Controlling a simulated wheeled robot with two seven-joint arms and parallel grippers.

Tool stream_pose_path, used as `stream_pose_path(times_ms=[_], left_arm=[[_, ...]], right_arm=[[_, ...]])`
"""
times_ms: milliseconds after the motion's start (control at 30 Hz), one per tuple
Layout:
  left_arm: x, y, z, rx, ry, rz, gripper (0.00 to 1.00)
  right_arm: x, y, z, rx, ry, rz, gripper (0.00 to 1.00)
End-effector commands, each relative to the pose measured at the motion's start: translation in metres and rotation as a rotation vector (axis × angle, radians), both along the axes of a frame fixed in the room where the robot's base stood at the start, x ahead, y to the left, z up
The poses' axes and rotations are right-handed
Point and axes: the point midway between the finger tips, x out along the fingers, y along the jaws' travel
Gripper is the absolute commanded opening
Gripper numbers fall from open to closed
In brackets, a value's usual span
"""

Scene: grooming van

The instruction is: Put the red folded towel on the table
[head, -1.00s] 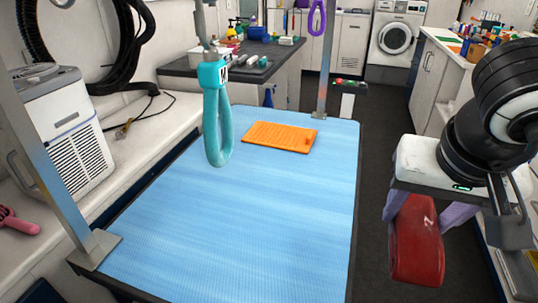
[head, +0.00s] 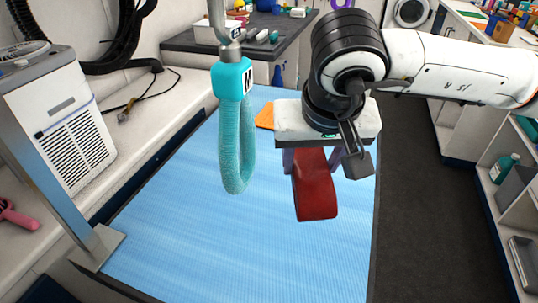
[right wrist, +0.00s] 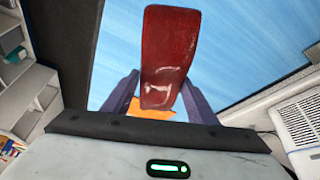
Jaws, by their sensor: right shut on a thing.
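The red folded towel (head: 315,190) is held in my right gripper (head: 306,160). It hangs down over the table (head: 270,240), which has a blue ribbed top. I cannot tell how high above the top it is. In the right wrist view the towel (right wrist: 168,55) sits between the two purple fingers of the right gripper (right wrist: 163,97), with the blue table top (right wrist: 235,40) behind it. My left gripper is not in view.
A teal loop (head: 235,140) hangs over the table, left of the towel. An orange mat (head: 265,116) lies on the table, partly hidden behind my right gripper. A metal post (head: 60,170) stands at the table's left edge. The front of the table is clear.

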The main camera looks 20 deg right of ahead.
Motion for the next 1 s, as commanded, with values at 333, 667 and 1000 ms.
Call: stream_pose_path(times_ms=[333, 667, 1000], left_arm=[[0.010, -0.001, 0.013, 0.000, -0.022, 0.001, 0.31], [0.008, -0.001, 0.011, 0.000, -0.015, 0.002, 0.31], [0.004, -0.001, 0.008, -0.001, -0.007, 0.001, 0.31]], right_arm=[[0.027, 0.039, -0.039, 0.024, 0.022, 0.030, 0.30], [0.029, 0.039, -0.093, 0.025, 0.026, 0.027, 0.30], [0.028, 0.039, -0.127, 0.025, 0.027, 0.027, 0.30]])
